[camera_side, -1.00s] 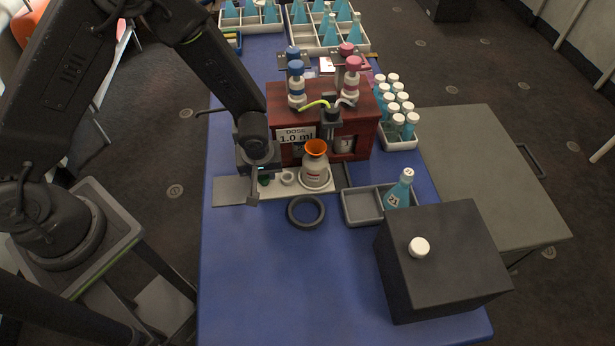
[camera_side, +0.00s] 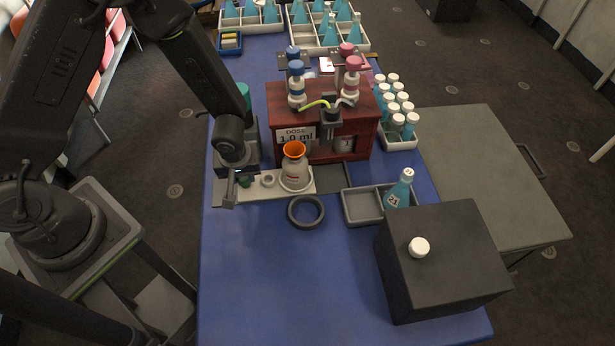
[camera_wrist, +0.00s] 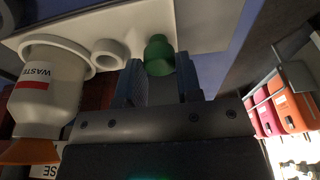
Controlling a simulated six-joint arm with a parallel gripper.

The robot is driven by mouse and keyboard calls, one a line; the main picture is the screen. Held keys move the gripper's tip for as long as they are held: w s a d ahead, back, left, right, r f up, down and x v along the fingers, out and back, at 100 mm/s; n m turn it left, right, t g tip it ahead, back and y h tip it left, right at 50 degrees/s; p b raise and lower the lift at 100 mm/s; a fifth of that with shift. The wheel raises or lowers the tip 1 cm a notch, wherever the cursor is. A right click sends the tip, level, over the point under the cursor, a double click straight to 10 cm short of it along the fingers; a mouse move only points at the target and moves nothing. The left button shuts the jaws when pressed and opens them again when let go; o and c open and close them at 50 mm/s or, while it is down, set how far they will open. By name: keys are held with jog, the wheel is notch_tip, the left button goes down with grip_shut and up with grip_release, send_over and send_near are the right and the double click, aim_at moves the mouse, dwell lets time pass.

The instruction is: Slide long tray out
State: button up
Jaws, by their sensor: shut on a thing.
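The long pale tray (camera_side: 262,194) lies on a grey plate (camera_side: 332,178) in front of the red-brown dosing cabinet. It carries a white waste bottle (camera_side: 295,172) with an orange funnel, a small white ring (camera_side: 268,181) and a green knob (camera_side: 244,182) near its left end. My gripper (camera_side: 238,186) is at that end. In the wrist view my gripper (camera_wrist: 160,88) has its jaws around the green knob (camera_wrist: 158,55), partly hiding it. The tray (camera_wrist: 115,25) and upright waste bottle (camera_wrist: 50,92) also show there.
The dosing cabinet (camera_side: 355,142) stands behind the tray, with pump bottles on top. A dark ring (camera_side: 306,225) lies in front. A grey divided tray (camera_side: 361,207) with a teal bottle and a black box (camera_side: 450,265) are at right. The blue table's front left is clear.

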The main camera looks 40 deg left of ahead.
jog(key=shift+s+a, duration=2.1)
jog(key=shift+a, duration=0.05)
jog(key=o, duration=0.7)
jog(key=shift+r, duration=3.5)
notch_tip(320, 180, up, 16)
jog(key=m+t, duration=0.2)
jog(key=m, duration=0.2)
jog(key=s+r+m, duration=0.1)
jog(key=s+r, duration=0.2)
jog(key=s+d+r+m+t+h, duration=0.1)
jog(key=s+r+m, duration=0.1)
jog(key=s+r, duration=0.1)
jog(key=s+d+r+m+t, duration=0.1)
jog(key=s+r+m, duration=0.1)
jog(key=r, duration=0.3)
jog(key=shift+s+d+h, duration=0.15)
jog(key=shift+s+h, duration=0.15)
jog(key=shift+s, duration=0.2)
